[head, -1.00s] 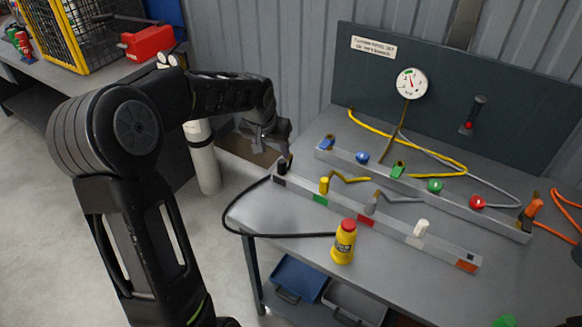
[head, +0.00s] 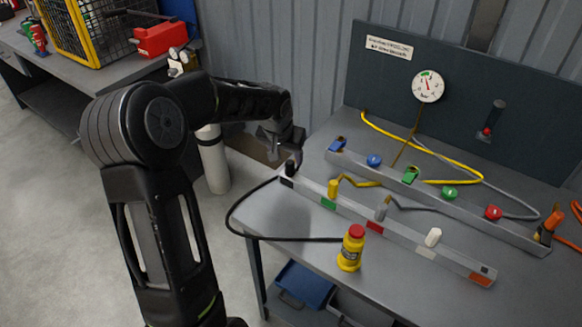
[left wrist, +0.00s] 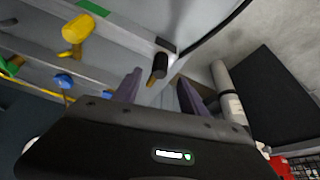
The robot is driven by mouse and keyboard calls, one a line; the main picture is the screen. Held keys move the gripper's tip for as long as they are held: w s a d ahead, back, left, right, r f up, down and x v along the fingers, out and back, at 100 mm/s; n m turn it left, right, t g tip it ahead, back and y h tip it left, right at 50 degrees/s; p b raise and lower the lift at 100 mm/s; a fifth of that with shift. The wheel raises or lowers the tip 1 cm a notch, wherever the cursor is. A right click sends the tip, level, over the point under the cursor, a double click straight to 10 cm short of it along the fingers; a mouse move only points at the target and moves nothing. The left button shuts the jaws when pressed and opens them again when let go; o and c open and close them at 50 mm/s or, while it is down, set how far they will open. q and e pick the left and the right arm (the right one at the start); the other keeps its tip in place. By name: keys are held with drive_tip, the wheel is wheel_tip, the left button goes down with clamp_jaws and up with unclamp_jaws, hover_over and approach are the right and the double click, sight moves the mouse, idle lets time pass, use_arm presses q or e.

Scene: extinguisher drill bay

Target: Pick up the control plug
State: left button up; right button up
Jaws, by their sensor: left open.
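A black plug (head: 289,168) stands at the left end of the front rail (head: 400,236), beside a black label patch. A black cable runs from that end and loops to the left. I cannot tell from any lettering whether this is the control plug. My left gripper (head: 284,152) is open and empty, just above and behind the black plug. In the left wrist view the black plug (left wrist: 160,66) shows ahead, between the two spread fingers (left wrist: 158,85); contact cannot be made out. My right gripper is out of view.
Yellow (head: 333,188), grey (head: 382,208) and white (head: 433,237) plugs stand along the same rail. A rear rail (head: 470,211) carries several coloured fittings. A gauge panel (head: 455,90) closes the back.

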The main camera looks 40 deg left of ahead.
sight(290, 163)
use_arm(q)
drive_tip(key=shift+p+x, duration=0.75)
drive_tip(key=shift+x, duration=1.9)
clamp_jaws()
